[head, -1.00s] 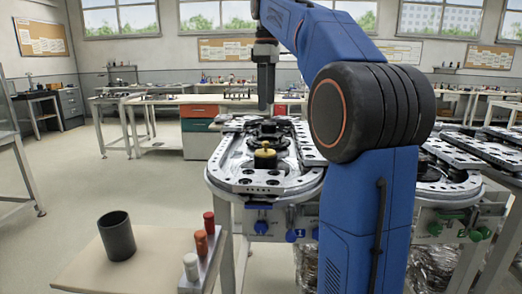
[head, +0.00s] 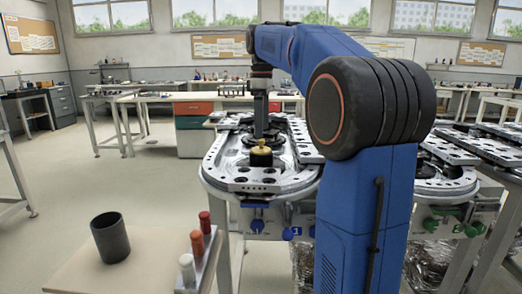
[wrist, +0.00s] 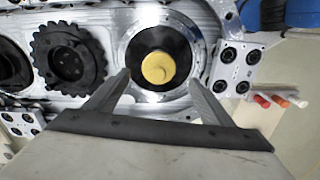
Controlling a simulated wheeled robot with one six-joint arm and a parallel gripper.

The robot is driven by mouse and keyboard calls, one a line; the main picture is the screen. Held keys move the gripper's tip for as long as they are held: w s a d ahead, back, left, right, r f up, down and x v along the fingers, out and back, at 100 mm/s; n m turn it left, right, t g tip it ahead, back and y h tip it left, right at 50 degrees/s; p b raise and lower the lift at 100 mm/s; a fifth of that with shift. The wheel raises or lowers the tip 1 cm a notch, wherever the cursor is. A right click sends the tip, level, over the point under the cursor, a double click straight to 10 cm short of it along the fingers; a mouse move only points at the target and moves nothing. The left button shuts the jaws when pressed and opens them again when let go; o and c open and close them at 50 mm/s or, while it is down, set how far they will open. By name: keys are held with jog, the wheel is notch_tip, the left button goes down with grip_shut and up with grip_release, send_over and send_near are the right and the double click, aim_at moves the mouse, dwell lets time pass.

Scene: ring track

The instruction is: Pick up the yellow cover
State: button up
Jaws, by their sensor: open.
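The yellow cover (head: 261,148) is a small round knob-like piece on top of a black round base on the metal ring track (head: 226,183). In the wrist view the yellow cover (wrist: 158,68) is a yellow disc at the centre of a black circle, with a smaller raised round part on it. My gripper (head: 261,135) points down at the track, just behind the cover in the head view. In the wrist view my gripper (wrist: 160,88) is open, with one finger at each side below the cover. Nothing is between the fingers.
A black toothed wheel (wrist: 70,60) sits on the track left of the cover in the wrist view. A dark cup (head: 110,238) and a rack with red, orange and white pegs (head: 196,245) stand on the front table (head: 150,262).

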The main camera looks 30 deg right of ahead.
aim_at(261, 141)
jog(key=shift+w+f, duration=0.2)
jog(key=shift+f, duration=2.9)
jog(key=shift+c, duration=0.2)
jog(key=c, duration=1.1)
